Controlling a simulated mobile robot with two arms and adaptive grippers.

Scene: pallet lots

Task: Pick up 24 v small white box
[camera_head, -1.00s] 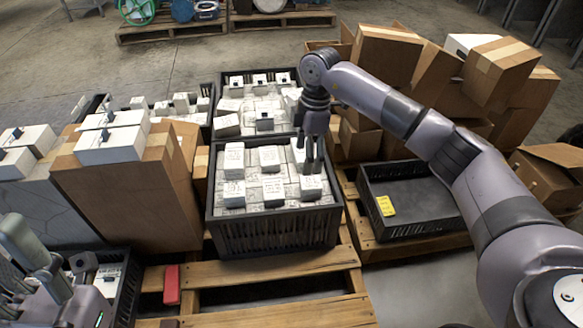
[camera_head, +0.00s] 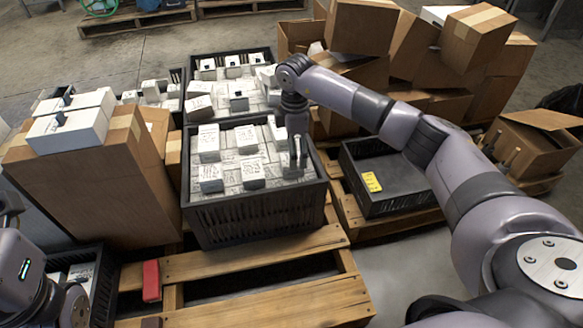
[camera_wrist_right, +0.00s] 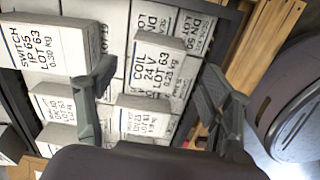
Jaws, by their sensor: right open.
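A small white box marked "COIL 24 V LOT 63" (camera_wrist_right: 157,62) lies among other white boxes in the right wrist view. My right gripper (camera_wrist_right: 160,85) is open and empty, with its fingers apart over the boxes, one on either side of this box's area. In the head view the right gripper (camera_head: 297,158) points down inside the right part of the black crate (camera_head: 255,218). Labels are too small to read in the head view. Part of my left arm (camera_head: 30,275) shows at the lower left edge; its fingers are not clear.
A larger white box marked "SWITCH" (camera_wrist_right: 45,45) stands higher at the left. Another crate of white boxes (camera_head: 235,90) is behind. A nearly empty black tray (camera_head: 400,185) with a yellow label is right. Cardboard boxes (camera_head: 360,30) are stacked behind it.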

